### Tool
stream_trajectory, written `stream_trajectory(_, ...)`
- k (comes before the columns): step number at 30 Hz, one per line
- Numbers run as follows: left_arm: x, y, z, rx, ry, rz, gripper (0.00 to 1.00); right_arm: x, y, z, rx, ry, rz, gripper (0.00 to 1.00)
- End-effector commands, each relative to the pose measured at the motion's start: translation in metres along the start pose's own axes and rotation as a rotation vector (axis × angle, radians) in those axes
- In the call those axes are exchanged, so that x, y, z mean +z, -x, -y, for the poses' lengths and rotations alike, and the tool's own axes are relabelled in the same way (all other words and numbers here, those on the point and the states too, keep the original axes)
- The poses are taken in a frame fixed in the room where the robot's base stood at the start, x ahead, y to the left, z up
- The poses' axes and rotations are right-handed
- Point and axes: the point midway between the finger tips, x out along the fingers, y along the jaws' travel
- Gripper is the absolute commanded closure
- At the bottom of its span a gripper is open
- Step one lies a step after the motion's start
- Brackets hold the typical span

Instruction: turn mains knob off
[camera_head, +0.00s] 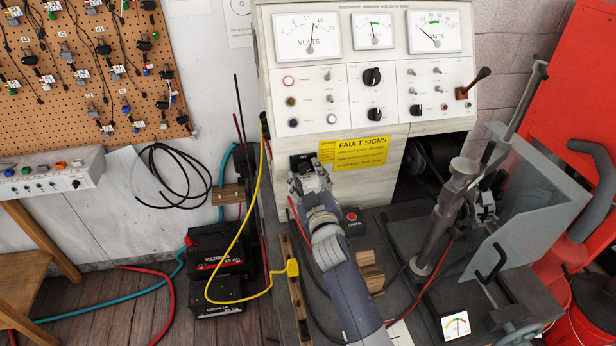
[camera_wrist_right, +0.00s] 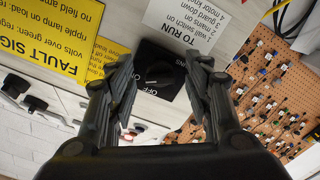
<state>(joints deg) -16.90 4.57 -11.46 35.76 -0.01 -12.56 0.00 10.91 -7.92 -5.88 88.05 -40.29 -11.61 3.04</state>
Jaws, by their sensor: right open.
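The mains knob (camera_wrist_right: 160,76) is black on a black plate, with the word OFF beside it, in the middle of the right wrist view. I cannot tell which way it points. In the head view the black plate (camera_head: 302,160) shows at the lower left of the test bench panel, and the knob is hidden behind my gripper. My right gripper (camera_head: 309,177) is open in front of it. In the right wrist view the fingers of my right gripper (camera_wrist_right: 158,62) stand on either side of the knob, apart from each other. I cannot tell whether they touch it. My left gripper is not in view.
A yellow FAULT SIGNS label (camera_head: 362,151) is right of the plate. A white TO RUN label (camera_wrist_right: 193,20) is beside the knob. A red button box (camera_head: 353,220) sits below. A yellow cable (camera_head: 252,205) hangs at left. A grey metal guard (camera_head: 528,233) stands at right.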

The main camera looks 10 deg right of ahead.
Motion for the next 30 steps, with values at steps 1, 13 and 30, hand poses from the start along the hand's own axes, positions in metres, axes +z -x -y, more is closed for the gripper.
stream_trajectory(1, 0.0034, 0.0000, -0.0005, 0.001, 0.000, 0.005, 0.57, 0.0001, 0.0001, 0.0001, 0.000, 0.000, 0.000, 0.53)
stream_trajectory(13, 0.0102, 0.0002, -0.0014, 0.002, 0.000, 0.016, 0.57, 0.0003, 0.0004, 0.0002, 0.000, 0.000, 0.000, 0.97)
stream_trajectory(30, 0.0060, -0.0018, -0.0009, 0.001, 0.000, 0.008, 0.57, 0.0008, 0.0003, -0.0009, 0.000, 0.220, 0.001, 0.97)
